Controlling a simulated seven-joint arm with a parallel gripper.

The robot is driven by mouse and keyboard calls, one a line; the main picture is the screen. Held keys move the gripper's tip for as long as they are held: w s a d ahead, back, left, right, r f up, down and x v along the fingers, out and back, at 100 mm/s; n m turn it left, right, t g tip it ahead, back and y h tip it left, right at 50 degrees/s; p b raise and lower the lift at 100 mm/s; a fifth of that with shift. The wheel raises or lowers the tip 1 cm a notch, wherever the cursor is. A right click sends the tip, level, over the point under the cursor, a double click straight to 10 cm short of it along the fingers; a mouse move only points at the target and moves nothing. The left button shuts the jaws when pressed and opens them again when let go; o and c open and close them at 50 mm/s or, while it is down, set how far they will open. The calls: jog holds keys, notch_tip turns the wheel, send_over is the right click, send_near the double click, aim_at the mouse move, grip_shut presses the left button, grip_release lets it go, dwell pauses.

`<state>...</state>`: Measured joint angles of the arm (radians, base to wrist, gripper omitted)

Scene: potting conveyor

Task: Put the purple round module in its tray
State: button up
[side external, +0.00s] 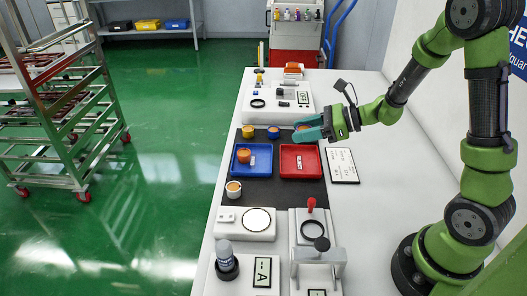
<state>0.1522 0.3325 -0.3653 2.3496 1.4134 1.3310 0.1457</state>
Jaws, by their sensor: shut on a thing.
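My gripper (299,129) has teal fingers and is above the back edge of the red tray (318,161). It is shut on a round module (302,126) with an orange-brown top. The fingers hide the module's side, so I cannot make out its purple colour. No other purple module shows on the mat. A blue tray (235,168) stands left of the red one and holds an orange round module (243,156). Both trays have a white label inside.
A yellow module (248,132) and a blue module (273,132) stand behind the blue tray. A white module (233,189) stands in front of it. Fixtures fill the bench's near end, including one with a red-knobbed lever (311,205). A white panel (342,166) lies right of the red tray.

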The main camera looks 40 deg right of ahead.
aim_at(308, 164)
jog(key=w+d+m+t+h, duration=0.2)
jog(key=d+m+h, duration=0.1)
jog(key=d, duration=0.2)
jog(key=shift+s+d+f, duration=0.1)
jog(key=shift+d+f, duration=0.05)
jog(key=shift+f, duration=3.05)
jog(key=shift+d+f, duration=0.15)
jog(key=shift+f, duration=3)
jog(key=shift+f, duration=0.1)
jog(key=o, duration=1.1)
